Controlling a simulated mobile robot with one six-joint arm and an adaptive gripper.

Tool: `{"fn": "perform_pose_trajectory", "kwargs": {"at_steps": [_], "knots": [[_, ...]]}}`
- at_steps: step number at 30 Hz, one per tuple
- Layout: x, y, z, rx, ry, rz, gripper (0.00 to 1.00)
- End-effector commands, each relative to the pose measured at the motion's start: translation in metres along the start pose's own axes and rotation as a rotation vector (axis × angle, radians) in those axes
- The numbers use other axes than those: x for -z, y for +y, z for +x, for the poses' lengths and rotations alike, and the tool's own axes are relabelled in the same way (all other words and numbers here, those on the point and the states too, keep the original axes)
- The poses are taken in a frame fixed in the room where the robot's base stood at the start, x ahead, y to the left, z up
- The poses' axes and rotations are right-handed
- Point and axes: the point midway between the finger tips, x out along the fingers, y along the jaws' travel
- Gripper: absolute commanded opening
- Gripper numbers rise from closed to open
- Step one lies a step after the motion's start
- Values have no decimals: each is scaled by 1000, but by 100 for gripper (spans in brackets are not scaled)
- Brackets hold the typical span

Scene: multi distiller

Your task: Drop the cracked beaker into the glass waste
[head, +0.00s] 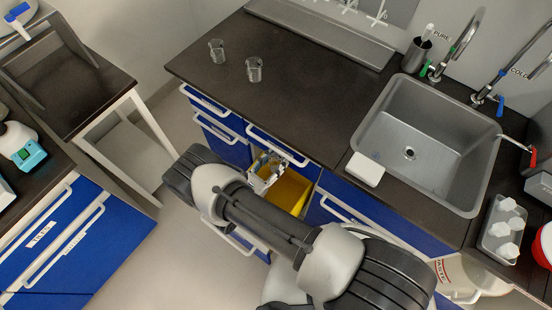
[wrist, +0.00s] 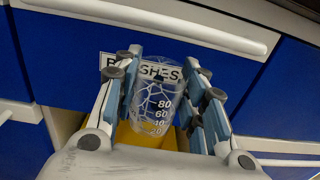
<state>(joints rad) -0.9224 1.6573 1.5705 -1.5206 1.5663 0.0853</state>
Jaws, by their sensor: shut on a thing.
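The cracked beaker (wrist: 158,95) is clear glass with white crack lines and printed volume marks. My gripper (wrist: 165,85) is shut on it, with fingers on both sides, and holds it upright in the wrist view. In the head view my gripper (head: 266,171) is in front of the blue cabinets, over a yellow container (head: 288,194) in an opening below the counter. Yellow also shows behind and below the beaker in the wrist view (wrist: 135,136). A white bucket (head: 466,278) at the lower right bears a partly hidden label ending in "ASTE".
Two beakers (head: 217,52) (head: 254,69) stand on the dark counter (head: 310,85). A sink (head: 425,140) with taps is to the right, with a white block (head: 365,170) at its near edge. Blue drawer fronts with white handles (wrist: 150,20) are close around my gripper.

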Motion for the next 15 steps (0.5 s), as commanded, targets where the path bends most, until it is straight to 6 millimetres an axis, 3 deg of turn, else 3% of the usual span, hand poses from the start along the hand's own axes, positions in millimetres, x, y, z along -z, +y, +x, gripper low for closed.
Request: {"fn": "perform_pose_trajectory", "kwargs": {"at_steps": [9,15], "knots": [[41,0,0,0,0,0,15],[49,0,0,0,0,0,15]]}}
